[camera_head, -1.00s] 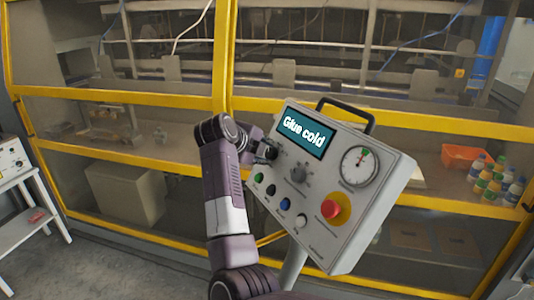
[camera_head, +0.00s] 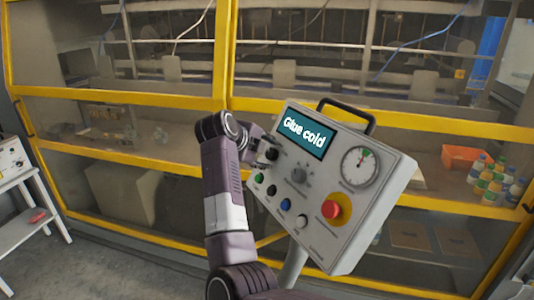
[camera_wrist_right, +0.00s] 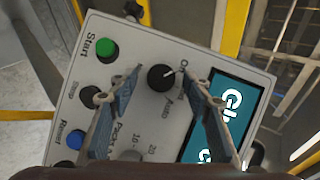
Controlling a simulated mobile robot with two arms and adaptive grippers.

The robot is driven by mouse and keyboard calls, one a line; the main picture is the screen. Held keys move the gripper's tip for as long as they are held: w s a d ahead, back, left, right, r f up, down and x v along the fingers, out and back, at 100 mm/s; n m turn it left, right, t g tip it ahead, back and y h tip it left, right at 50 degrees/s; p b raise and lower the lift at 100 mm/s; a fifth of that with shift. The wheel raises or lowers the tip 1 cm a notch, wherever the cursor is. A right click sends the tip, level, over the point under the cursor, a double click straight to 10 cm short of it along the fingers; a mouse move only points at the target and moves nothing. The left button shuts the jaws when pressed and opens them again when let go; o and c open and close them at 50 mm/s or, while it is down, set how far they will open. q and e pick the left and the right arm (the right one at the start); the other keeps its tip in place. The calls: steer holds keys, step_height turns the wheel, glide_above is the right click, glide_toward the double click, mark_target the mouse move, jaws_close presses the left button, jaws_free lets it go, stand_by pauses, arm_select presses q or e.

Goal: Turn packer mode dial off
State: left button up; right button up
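The mode dial is a black round knob (camera_wrist_right: 160,78) with a white pointer line, on the pale grey control panel (camera_wrist_right: 135,35). In the right wrist view its pointer aims right, towards partly hidden lettering; "Auto" is readable below that. My right gripper (camera_wrist_right: 163,85) is open, with one finger on each side of the knob; I cannot tell whether either touches it. In the head view the right gripper (camera_head: 268,146) is at the panel's upper left edge, by the dial (camera_head: 271,154). The panel screen (camera_head: 303,134) reads "Glue cold". My left gripper is not in view.
Near the dial are a green Start button (camera_wrist_right: 105,47), a black button (camera_wrist_right: 90,97) and a blue Reset button (camera_wrist_right: 68,140). The panel also has a grey knob (camera_head: 299,175), a red emergency stop (camera_head: 331,209) and a gauge (camera_head: 359,167). A yellow-framed machine stands behind.

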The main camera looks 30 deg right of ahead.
steer(key=shift+r, duration=0.2)
step_height(320, 180, up, 10)
steer(key=shift+f, duration=0.2)
steer(key=shift+f, duration=0.1)
stand_by(0.5)
